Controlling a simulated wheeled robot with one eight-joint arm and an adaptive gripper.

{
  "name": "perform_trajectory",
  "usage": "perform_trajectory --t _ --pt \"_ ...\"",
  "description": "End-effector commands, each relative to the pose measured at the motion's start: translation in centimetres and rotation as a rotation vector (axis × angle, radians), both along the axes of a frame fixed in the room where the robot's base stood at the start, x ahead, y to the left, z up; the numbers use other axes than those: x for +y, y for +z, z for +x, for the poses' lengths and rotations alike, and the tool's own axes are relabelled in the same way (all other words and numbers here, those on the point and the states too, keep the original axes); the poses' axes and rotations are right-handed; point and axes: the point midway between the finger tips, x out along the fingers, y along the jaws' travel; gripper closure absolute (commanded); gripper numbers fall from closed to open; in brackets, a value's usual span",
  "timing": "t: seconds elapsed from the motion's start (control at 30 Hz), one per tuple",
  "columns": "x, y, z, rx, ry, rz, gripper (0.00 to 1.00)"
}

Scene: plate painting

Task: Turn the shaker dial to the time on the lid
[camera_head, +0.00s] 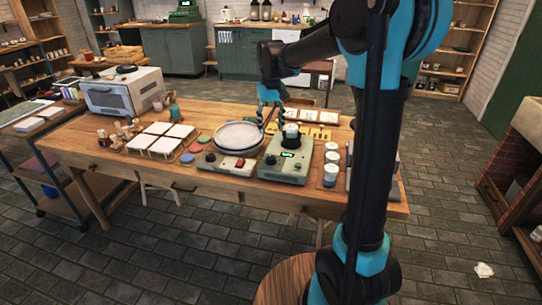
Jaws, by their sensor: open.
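The shaker (283,168) is a pale green box near the front edge of the wooden table, with a small lit display on its front. A jar (291,138) with a pale lid stands on top of the shaker. Any time written on the lid is too small to read. My gripper (271,116) is open, with its fingers pointing down, just behind and left of the jar in the picture. I cannot tell whether it touches anything. My arm comes down from the upper right.
A round grey plate (238,135) sits left of the shaker on a base with a red button. White tiles (160,138) and coloured discs lie further left. Jars (331,165) stand close on the right. A white oven (124,92) is at the back left.

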Motion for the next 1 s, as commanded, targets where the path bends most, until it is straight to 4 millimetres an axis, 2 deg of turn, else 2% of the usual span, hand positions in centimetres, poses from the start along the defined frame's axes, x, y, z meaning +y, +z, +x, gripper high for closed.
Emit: perform_trajectory --t 0.03,0.4,0.6,0.8,1.0 --pt "0.0 -1.1 0.0 0.000 0.000 0.000 0.49" --pt "0.0 -8.5 0.0 -0.001 0.000 0.000 0.49" --pt "0.0 -11.6 0.0 -0.001 0.000 0.000 0.49" --pt "0.0 -13.1 0.0 -0.001 0.000 0.000 0.49" --pt "0.0 -13.3 0.0 -0.001 0.000 0.000 0.49"
